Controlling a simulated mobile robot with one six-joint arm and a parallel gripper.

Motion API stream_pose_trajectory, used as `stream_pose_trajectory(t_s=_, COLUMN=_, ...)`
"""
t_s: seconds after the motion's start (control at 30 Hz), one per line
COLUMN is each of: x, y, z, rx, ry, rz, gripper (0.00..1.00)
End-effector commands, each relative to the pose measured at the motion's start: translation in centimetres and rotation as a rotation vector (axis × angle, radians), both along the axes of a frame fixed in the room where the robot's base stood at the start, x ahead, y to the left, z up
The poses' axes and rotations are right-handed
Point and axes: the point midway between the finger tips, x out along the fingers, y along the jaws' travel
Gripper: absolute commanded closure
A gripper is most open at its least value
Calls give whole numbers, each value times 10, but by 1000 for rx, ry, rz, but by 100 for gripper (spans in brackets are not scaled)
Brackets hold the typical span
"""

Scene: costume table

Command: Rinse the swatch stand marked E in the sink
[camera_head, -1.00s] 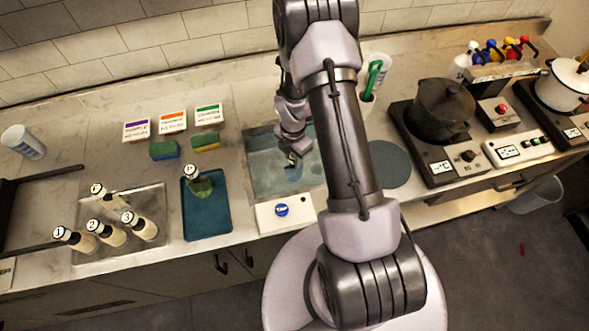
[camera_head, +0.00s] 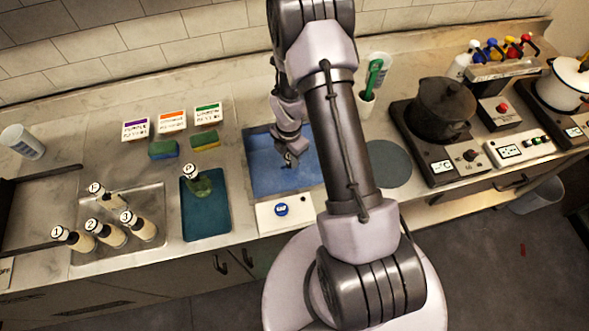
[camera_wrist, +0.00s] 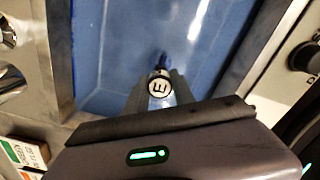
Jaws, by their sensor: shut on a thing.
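The round white cap marked E of the swatch stand (camera_wrist: 159,86) shows between my fingers in the wrist view; its body below is mostly hidden. My gripper (camera_head: 290,160) is shut on it, pointing down over the sink. The sink is a rectangular blue basin (camera_head: 264,178), left of my arm in the head view. Its blue floor and metal rim also fill much of the wrist view (camera_wrist: 110,50). I cannot tell how far the stand is from the basin floor.
Left of the sink is a teal tray (camera_head: 207,224) with a green bottle-like stand (camera_head: 199,186). Further left, several pale capped stands (camera_head: 142,228) occupy a metal tray. A white panel with a blue button (camera_head: 281,210) fronts the sink. A dark pot (camera_head: 441,108) stands on a burner at right.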

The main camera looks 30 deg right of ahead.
Motion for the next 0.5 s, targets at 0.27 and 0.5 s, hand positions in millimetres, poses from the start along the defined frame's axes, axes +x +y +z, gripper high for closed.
stream_pose_trajectory(t_s=0.27, x=2, y=8, z=0, rx=0, ry=0, rz=0, gripper=100)
stream_pose_trajectory(t_s=0.5, x=0, y=-1, z=0, rx=0, ry=0, rz=-3, gripper=100)
